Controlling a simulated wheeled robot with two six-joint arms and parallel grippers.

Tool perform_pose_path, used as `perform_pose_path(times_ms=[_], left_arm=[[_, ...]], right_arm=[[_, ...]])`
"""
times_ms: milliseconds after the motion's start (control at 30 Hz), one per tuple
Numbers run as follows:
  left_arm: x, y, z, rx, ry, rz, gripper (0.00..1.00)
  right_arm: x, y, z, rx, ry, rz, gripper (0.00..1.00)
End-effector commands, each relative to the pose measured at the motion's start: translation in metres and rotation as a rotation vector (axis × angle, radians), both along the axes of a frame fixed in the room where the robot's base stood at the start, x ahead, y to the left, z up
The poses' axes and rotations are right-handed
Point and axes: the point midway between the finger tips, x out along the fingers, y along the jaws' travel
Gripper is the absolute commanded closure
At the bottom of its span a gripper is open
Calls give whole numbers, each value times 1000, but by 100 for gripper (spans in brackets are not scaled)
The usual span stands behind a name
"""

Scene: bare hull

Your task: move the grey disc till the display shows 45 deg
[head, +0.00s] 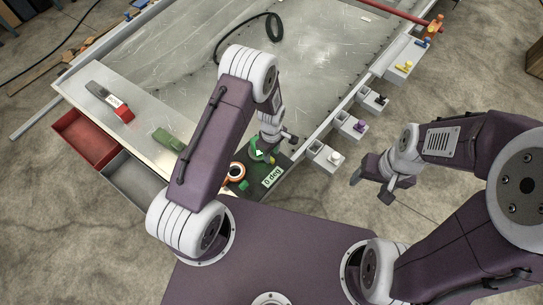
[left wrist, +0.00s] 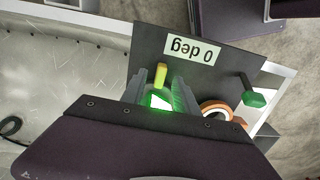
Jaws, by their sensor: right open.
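The display (head: 272,176) on a dark panel reads 0 deg; it also shows upside down in the left wrist view (left wrist: 192,49). My left gripper (left wrist: 160,88) is over the panel, its two fingers apart on either side of a yellow peg (left wrist: 161,74). I cannot tell whether they touch it. A bright green patch with a white triangle (left wrist: 158,102) shows between the fingers. I cannot make out the grey disc clearly; the gripper covers that part of the panel. My right gripper (head: 374,180) is open and empty, right of the bench.
An orange-and-white ring (left wrist: 216,113) and a green knob (left wrist: 254,98) are beside the left gripper. Several small boxes with coloured handles, one white (head: 335,157), line the bench edge. A red drawer (head: 88,138) stands out at left. The metal bench top (head: 180,70) is mostly clear.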

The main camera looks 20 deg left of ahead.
Motion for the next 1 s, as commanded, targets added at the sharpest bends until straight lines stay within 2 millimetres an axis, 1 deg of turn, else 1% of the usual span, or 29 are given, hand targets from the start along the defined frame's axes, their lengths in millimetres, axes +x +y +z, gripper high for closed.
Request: perform_pose_path(times_ms=[33,100,200,467,567,600,1000], left_arm=[[-1,0,-10,1,4,0,64],[-1,0,-19,0,2,0,64],[0,0,-26,0,1,0,64],[0,0,-28,0,0,0,64],[0,0,-28,0,0,0,89],[0,0,-28,0,0,0,100],[0,0,-28,0,0,0,100]], right_arm=[[0,0,0,0,0,0,33],[0,0,-1,0,0,0,33],[0,0,-1,0,0,0,33],[0,0,-1,0,0,0,33],[0,0,-1,0,0,0,33],[0,0,-1,0,0,0,33],[0,0,-1,0,0,0,33]])
